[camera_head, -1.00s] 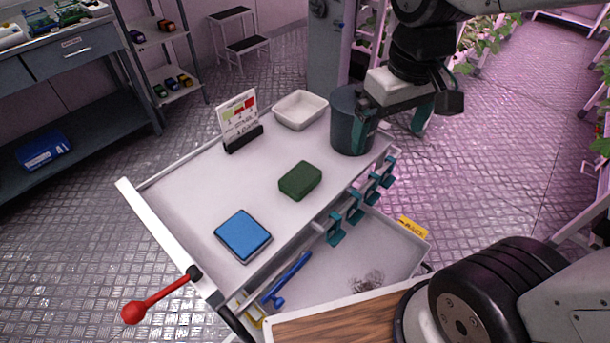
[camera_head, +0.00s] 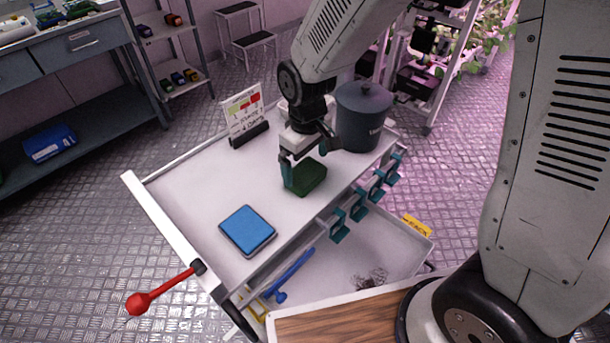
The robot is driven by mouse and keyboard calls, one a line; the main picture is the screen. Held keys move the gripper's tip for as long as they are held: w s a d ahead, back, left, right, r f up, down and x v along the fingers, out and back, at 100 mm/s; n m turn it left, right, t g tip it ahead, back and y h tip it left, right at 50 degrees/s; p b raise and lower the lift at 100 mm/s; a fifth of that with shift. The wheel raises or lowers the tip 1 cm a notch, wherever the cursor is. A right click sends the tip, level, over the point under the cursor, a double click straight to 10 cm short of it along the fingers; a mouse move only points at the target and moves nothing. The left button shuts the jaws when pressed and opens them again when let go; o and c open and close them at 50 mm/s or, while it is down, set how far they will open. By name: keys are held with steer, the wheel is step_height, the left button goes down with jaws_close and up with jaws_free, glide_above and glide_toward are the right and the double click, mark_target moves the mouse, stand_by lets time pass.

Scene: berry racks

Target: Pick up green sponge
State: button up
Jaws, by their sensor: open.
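The green sponge (camera_head: 309,178) lies on the white top of the cart (camera_head: 190,190), right of its middle. My gripper (camera_head: 303,172) points down at the sponge from above. Its teal fingers are open; one shows at the sponge's left side, and the other is partly hidden behind the wrist and sponge. I cannot tell whether the fingers touch the sponge.
A blue pad (camera_head: 247,231) lies to the front left of the sponge. A dark grey pot (camera_head: 362,118) stands close behind right. A sign in a black holder (camera_head: 246,122) stands behind left. Teal hooks (camera_head: 358,205) line the cart's right edge.

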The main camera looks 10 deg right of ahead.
mark_target(305, 172)
steer(key=shift+w+f, duration=0.2)
steer(key=shift+f, duration=1.75)
steer(key=c, duration=0.8)
steer(key=shift+r, duration=0.15)
